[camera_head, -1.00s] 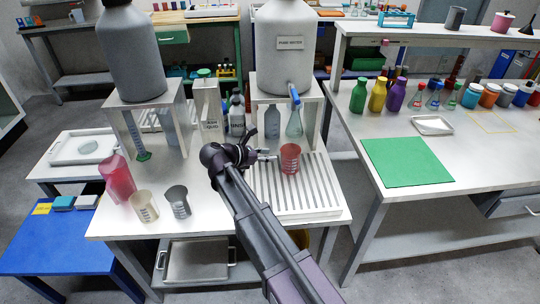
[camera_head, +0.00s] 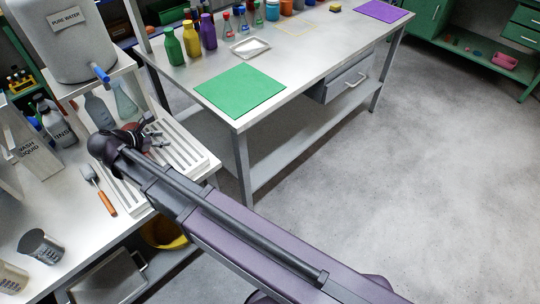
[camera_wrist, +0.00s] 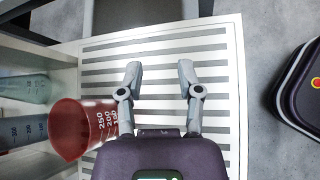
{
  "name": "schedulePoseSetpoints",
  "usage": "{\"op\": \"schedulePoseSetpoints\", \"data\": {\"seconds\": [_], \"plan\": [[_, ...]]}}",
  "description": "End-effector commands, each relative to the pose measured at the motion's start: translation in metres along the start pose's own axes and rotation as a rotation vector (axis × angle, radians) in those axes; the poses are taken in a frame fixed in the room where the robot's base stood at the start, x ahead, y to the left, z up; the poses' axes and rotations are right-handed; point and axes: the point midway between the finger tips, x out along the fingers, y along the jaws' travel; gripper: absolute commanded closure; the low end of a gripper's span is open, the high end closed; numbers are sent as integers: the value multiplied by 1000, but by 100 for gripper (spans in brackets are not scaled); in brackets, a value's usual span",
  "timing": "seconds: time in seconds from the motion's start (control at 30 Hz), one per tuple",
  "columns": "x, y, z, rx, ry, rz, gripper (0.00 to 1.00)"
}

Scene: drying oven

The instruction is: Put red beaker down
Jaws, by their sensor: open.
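The red beaker (camera_wrist: 82,130), with white volume marks, is at the left of the wrist view, over the edge of the white slatted rack (camera_wrist: 232,100). It is beside my gripper, outside the jaws. My gripper (camera_wrist: 159,67) is open, with only slats between its fingers. In the head view my gripper (camera_head: 155,130) is low over the rack (camera_head: 190,157), and my wrist hides most of the beaker. I cannot tell whether the beaker's whole base rests on the rack.
A pure water tank (camera_head: 68,45) stands on a shelf behind the rack, with flasks below. An orange-handled brush (camera_head: 100,190) and a grey beaker (camera_head: 40,246) are to the left. The right table (camera_head: 300,70) holds bottles and a green mat (camera_head: 240,90).

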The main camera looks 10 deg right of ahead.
Motion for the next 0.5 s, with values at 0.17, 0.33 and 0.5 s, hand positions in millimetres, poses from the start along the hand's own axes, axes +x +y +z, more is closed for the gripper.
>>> {"op": "schedulePoseSetpoints", "data": {"seconds": [0.17,0.33,0.5], "plan": [[50,-36,30,224,78,-116,54],[88,-69,52,440,141,-229,54],[119,-103,72,658,189,-345,54]]}}
